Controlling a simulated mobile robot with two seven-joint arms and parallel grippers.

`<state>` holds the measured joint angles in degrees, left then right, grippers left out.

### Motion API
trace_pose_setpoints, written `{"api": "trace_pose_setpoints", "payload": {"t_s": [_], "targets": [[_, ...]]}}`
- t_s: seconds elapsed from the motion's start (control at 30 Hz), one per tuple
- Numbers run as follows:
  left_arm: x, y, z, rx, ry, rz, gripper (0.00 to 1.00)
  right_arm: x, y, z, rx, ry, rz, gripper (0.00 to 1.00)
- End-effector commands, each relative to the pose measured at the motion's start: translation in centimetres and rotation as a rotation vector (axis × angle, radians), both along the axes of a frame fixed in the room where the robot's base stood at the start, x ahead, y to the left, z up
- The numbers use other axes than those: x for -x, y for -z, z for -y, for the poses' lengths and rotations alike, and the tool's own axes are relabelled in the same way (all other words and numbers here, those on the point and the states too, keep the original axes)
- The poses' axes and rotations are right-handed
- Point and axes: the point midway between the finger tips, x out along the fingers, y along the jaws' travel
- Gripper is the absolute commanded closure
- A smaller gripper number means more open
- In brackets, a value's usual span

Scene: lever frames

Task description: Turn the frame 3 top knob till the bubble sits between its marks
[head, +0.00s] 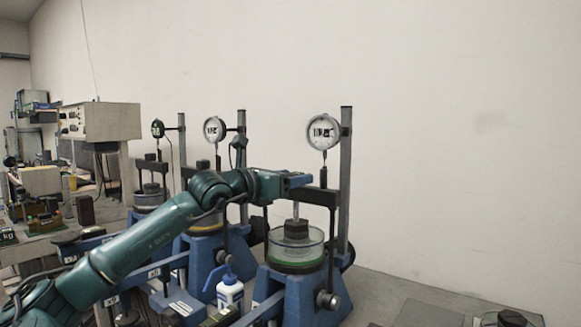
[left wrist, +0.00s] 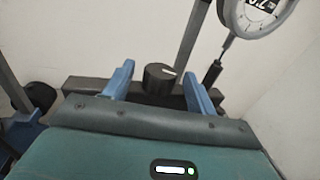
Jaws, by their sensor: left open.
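A black round top knob (left wrist: 160,79) with a white line on its face sits on a dark crossbar (left wrist: 80,84) in the left wrist view. My left gripper (left wrist: 158,72) is open, with one blue finger on each side of the knob and gaps between. In the head view my left gripper (head: 300,180) is at the crossbar of the nearest, rightmost blue lever frame (head: 300,296). The knob cannot be made out there. I cannot make out a bubble or its marks, nor read a frame number. My right gripper is not in view.
A dial gauge (head: 323,131) hangs on a post (head: 345,185) close to the gripper; part of it shows in the left wrist view (left wrist: 255,14). A clear water cell (head: 296,250) stands below. A white bottle (head: 230,294) stands left of the frame. Other frames stand farther left.

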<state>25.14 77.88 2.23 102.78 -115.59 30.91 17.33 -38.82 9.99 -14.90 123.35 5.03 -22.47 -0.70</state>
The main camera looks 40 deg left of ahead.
Motion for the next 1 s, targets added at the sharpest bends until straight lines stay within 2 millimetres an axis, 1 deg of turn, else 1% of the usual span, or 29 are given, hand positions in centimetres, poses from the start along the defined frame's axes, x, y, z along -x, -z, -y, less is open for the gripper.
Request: {"api": "trace_pose_setpoints", "payload": {"t_s": [0.33, 0.87, 1.0], "targets": [[-0.18, 0.02, 0.06, -0.001, 0.001, 0.001, 0.44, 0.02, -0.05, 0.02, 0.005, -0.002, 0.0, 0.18], [-0.17, 0.02, 0.08, -0.001, 0.001, 0.0, 0.87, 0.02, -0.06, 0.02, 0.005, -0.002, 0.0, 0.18], [-0.17, 0.03, 0.07, 0.0, 0.003, 0.0, 0.88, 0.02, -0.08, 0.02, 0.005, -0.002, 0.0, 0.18]]}}
